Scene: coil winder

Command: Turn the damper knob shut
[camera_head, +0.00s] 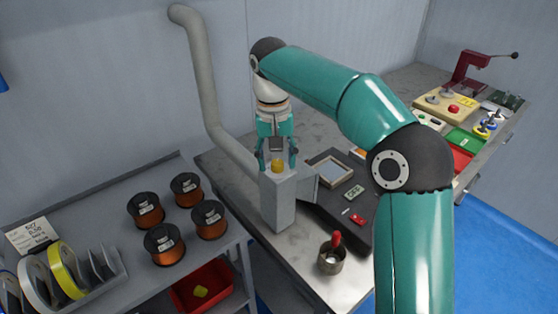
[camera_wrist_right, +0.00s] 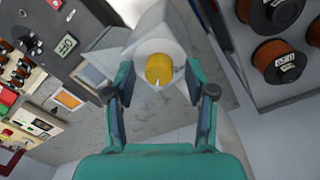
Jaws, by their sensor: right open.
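The damper knob (camera_head: 278,166) is small and yellow. It sits on top of a grey upright post (camera_head: 277,205) on the bench. In the right wrist view the knob (camera_wrist_right: 160,69) is round, with a pale mark on its lower edge, on the post's light end face (camera_wrist_right: 160,47). My right gripper (camera_head: 278,160) is directly over the post, pointing down. Its open fingers (camera_wrist_right: 160,92) stand on either side of the knob, with visible gaps in the wrist view. I cannot tell exactly how far the fingertips reach down beside it. My left gripper is not in view.
A grey duct pipe (camera_head: 204,85) runs down the wall to behind the post. A dark machine (camera_head: 340,219) with a display stands right of it. A metal cup (camera_head: 331,262) with a red-handled tool stands in front. Copper wire spools (camera_head: 164,244) sit on the left shelf.

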